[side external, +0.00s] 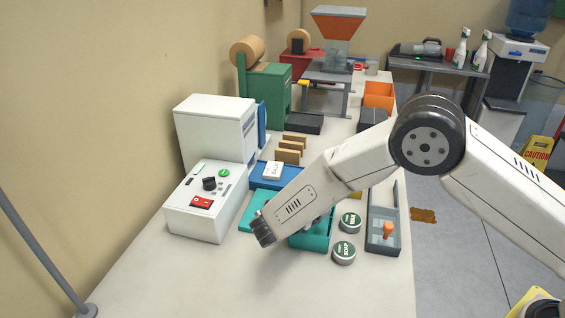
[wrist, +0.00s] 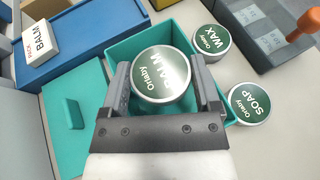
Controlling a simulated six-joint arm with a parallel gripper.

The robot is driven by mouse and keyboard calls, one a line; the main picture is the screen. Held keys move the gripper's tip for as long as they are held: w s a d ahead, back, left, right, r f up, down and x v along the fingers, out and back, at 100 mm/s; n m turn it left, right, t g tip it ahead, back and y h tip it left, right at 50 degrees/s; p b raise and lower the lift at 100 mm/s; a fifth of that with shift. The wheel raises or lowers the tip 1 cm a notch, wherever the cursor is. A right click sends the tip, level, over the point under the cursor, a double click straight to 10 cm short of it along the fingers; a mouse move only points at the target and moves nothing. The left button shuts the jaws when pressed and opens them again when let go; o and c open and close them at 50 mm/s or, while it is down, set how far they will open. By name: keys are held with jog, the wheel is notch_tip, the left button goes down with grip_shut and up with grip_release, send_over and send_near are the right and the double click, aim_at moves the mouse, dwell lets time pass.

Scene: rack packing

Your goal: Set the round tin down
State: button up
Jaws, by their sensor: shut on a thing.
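The round tin (wrist: 162,76), with a green lid reading "Orlaby BALM", is between the two fingers of my gripper (wrist: 165,88) in the wrist view. My gripper is shut on it and holds it over the teal open box (wrist: 116,52). I cannot tell how high above the box floor the tin is. In the side view my arm hides the tin and most of my gripper, and part of the teal box (side external: 318,243) shows below the arm.
Two similar tins, WAX (wrist: 212,40) and SOAP (wrist: 249,103), stand right of the box. A teal lid (wrist: 72,115) lies to its left. A blue tray (wrist: 75,50) holds a white BALM carton (wrist: 41,40). A grey tray (side external: 376,240) with an orange-handled tool lies right.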

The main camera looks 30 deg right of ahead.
jog(key=shift+f, duration=0.25)
jog(key=o, duration=1.1)
jog(key=shift+r, duration=0.15)
jog(key=shift+r, duration=0.5)
jog(key=v, duration=1.2)
jog(key=shift+f, duration=0.1)
